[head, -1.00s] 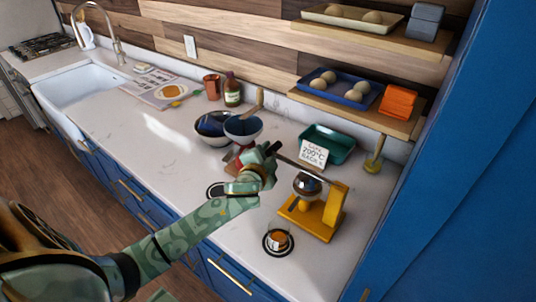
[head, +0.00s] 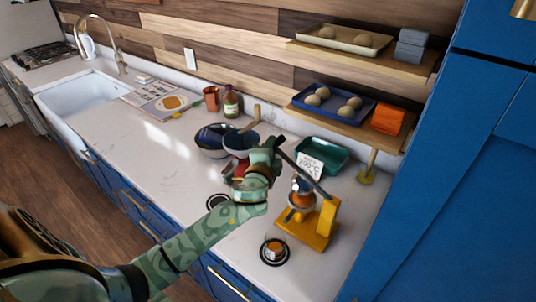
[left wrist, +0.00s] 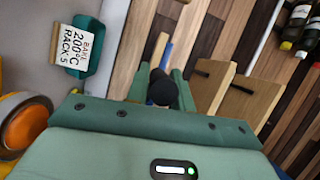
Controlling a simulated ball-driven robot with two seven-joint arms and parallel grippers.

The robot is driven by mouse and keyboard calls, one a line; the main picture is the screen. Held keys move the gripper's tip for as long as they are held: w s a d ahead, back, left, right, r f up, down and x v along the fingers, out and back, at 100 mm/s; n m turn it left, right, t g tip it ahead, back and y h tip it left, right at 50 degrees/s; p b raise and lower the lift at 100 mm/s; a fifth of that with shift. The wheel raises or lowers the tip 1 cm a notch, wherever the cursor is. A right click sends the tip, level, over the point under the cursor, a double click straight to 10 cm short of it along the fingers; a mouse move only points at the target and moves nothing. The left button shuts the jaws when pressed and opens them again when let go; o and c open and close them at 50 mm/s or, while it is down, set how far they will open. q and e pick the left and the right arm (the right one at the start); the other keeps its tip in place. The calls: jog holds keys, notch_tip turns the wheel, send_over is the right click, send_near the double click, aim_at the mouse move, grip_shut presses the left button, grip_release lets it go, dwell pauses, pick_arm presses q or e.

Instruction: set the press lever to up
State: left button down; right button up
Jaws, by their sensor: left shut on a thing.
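The yellow press (head: 318,232) stands on the counter at the right of the head view, with a metal and orange head over its base. Its dark lever (head: 306,165) slopes up and left from the top of the yellow post. My left gripper (head: 268,152) is shut on the outer end of the lever. In the left wrist view the black lever grip (left wrist: 162,88) shows between the green fingers (left wrist: 162,84), and part of the press (left wrist: 24,124) shows at the left edge. My right gripper is in neither view.
A glass (head: 273,249) stands on a round dark coaster in front of the press. Bowls (head: 240,143) and a green tray (head: 330,158) with a card stand behind my gripper. Shelves (head: 350,115) hang above. The counter's left part is mostly clear.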

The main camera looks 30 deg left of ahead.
pick_arm(q)
jog(key=d+r+m+t+h+p, duration=0.1)
jog(key=d+r+m+t, duration=0.1)
jog(key=d+r+m, duration=0.4)
jog(key=s+d+r+m+t+h+p, duration=0.1)
jog(key=d+r+m, duration=0.5)
jog(key=d, duration=0.7)
jog(key=shift+s+d+m+t, duration=0.15)
jog(key=shift+s+m+t, duration=0.1)
jog(key=shift+m+t, duration=0.75)
jog(key=shift+f, duration=0.1)
jog(key=c, duration=1.2)
grip_release()
jog(key=shift+c, duration=0.2)
